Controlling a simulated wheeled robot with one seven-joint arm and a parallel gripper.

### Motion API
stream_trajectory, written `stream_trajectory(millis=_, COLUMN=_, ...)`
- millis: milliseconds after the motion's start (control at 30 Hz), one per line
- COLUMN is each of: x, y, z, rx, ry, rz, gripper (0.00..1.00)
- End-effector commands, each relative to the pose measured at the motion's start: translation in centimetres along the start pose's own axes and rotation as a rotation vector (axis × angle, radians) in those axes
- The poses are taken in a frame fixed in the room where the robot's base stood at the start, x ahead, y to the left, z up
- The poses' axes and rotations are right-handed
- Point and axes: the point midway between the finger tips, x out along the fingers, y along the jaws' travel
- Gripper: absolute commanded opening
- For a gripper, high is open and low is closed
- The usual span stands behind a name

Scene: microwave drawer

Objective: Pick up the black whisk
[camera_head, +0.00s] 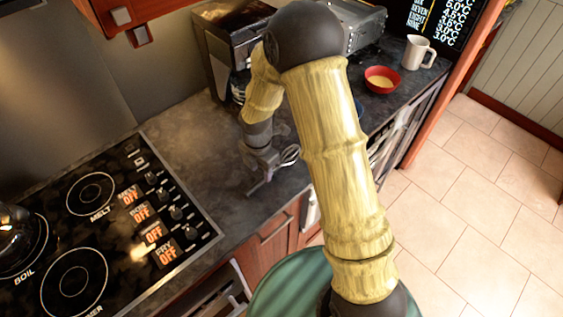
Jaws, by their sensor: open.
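The whisk's wire loops (289,155) show in the head view on the dark countertop, just right of my gripper. The rest of the whisk is mostly hidden by my gripper or hard to tell from its fingers. My gripper (260,178) points down low over the counter, close beside the whisk, with its jaws open. I cannot tell whether the whisk lies between the fingers or whether they touch it.
A stovetop (95,225) with several knobs is at the left. A metal-and-black appliance (232,45) stands behind my arm. A red bowl (382,80) and a pale mug (417,52) stand at the back right. The counter (185,140) left of my gripper is clear.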

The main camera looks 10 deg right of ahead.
Motion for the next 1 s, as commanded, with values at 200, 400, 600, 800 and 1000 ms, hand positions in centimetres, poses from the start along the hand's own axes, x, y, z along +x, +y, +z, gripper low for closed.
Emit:
stream_trajectory(millis=200, x=0.9, y=-0.1, z=0.0, rx=-0.001, ry=0.001, rz=-0.003, gripper=0.42)
stream_trajectory(millis=400, x=3.2, y=-0.1, z=0.2, rx=-0.001, ry=0.001, rz=-0.004, gripper=0.42)
stream_trajectory(millis=600, x=5.0, y=-0.1, z=0.2, rx=0.000, ry=0.001, rz=-0.001, gripper=0.42)
stream_trajectory(millis=800, x=5.2, y=-0.1, z=0.3, rx=0.002, ry=0.000, rz=0.001, gripper=0.42)
stream_trajectory(millis=1000, x=5.2, y=-0.1, z=0.2, rx=0.000, ry=0.000, rz=0.001, gripper=0.42)
